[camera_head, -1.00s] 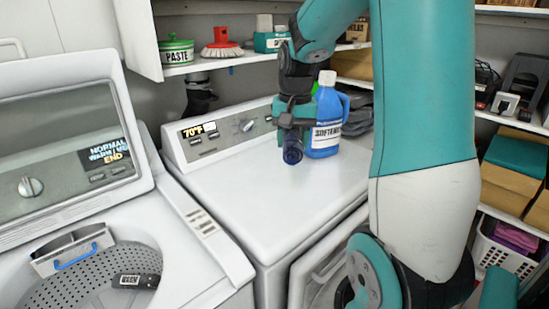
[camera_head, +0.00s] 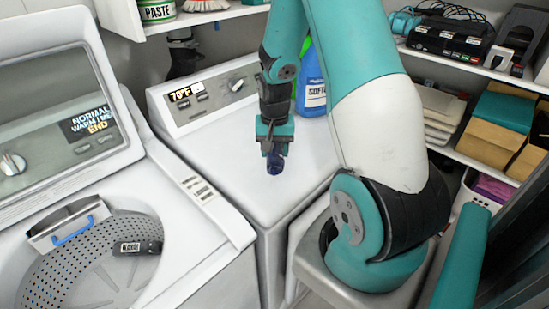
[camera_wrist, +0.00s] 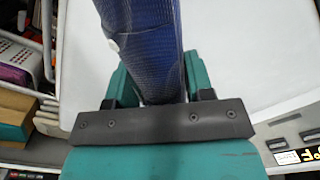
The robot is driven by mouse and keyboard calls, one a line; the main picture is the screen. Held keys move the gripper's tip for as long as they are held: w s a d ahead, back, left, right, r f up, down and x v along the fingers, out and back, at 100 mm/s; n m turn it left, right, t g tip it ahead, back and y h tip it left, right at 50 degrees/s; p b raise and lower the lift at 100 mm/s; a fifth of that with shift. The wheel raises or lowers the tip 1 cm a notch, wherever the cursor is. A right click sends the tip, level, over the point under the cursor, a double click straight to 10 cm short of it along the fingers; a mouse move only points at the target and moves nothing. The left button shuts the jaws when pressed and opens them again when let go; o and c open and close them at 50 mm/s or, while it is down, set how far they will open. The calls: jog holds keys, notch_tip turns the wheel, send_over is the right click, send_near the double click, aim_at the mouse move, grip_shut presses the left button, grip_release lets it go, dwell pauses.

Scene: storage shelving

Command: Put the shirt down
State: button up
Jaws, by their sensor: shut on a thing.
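The shirt (camera_head: 275,164) is a dark blue bundle gripped below my gripper (camera_head: 274,148) in the head view. In the wrist view the shirt (camera_wrist: 145,40) looks like a long, ribbed blue roll with a small pale mark on its left edge. The teal fingers of my gripper (camera_wrist: 155,88) are shut on it from both sides. The shirt hangs over the white top of the right-hand machine (camera_head: 215,150). I cannot tell whether it touches that top. Most of the folded cloth is hidden by the gripper.
A blue softener bottle (camera_head: 313,92) stands behind my arm on the same top. An open washer (camera_head: 90,255) with a perforated drum is at left. Shelves (camera_head: 465,160) with boxes and a white basket (camera_head: 470,195) are at right. The machine top left of my gripper is clear.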

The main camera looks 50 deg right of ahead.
jog(key=shift+f, duration=2.05)
jog(key=shift+f, duration=0.1)
jog(key=o, duration=1)
